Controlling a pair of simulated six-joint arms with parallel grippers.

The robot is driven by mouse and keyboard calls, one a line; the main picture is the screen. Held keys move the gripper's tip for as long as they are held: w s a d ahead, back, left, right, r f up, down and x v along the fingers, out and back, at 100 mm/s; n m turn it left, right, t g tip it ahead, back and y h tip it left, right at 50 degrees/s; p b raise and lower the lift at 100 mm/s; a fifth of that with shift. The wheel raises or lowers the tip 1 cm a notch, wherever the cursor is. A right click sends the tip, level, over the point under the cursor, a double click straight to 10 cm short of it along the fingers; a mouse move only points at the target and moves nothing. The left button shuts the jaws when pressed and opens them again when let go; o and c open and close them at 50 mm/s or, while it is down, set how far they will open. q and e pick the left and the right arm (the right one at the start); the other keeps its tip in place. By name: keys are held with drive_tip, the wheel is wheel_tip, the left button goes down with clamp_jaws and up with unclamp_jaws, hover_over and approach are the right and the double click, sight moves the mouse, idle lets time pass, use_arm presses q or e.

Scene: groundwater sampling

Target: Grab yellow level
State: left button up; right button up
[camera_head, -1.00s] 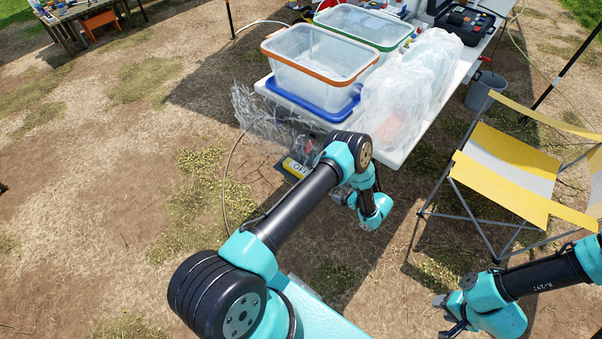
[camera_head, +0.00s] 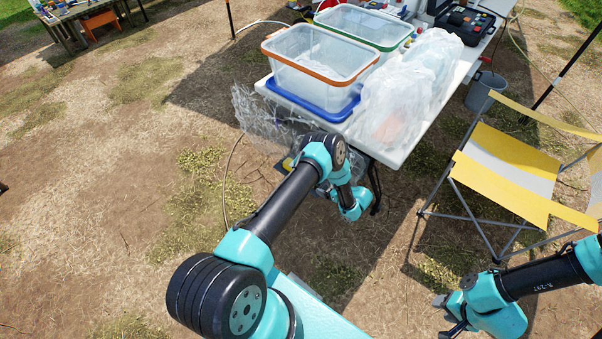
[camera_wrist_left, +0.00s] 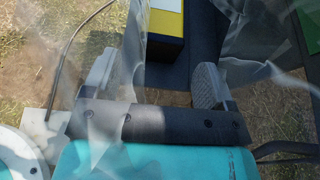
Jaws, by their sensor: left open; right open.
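A yellow, white and black block, which may be the yellow level, shows at the top of the left wrist view (camera_wrist_left: 168,24). Its far part runs out of the picture. In the head view only a small yellow piece (camera_head: 287,164) shows, mostly hidden by my left arm. My left gripper (camera_wrist_left: 154,78) is open, its two fingers on either side with a gap between them. The block lies beyond this gap, and I cannot tell whether it touches a finger. My right gripper (camera_head: 447,314) is open and empty at the lower right, far from the block.
Clear crumpled plastic (camera_head: 262,118) hangs at the table's (camera_head: 413,143) near corner and blurs part of the wrist view. Clear bins with an orange rim (camera_head: 275,58) and a green rim stand on the table. A yellow folding chair (camera_head: 510,170) stands at the right.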

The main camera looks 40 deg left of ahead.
use_arm(q)
drive_tip(key=x, duration=0.5)
drive_tip(key=shift+r, duration=0.2)
drive_tip(key=c, duration=1.1)
drive_tip(key=shift+w+r, duration=0.1)
drive_tip(key=shift+r, duration=0.45)
drive_tip(key=r, duration=0.1)
drive_tip(key=s+r, duration=0.1)
drive_tip(key=shift+d+r, duration=0.3)
drive_tip(key=s+d, duration=0.2)
drive_tip(key=s, duration=0.2)
drive_tip(key=s+d+r, duration=0.1)
drive_tip(key=s+d, duration=0.2)
drive_tip(key=s, duration=0.1)
drive_tip(key=s+d, duration=0.2)
drive_tip(key=s, duration=0.2)
drive_tip(key=shift+s+d+r, duration=0.15)
drive_tip(key=shift+s+d, duration=0.15)
drive_tip(key=shift+s, duration=0.1)
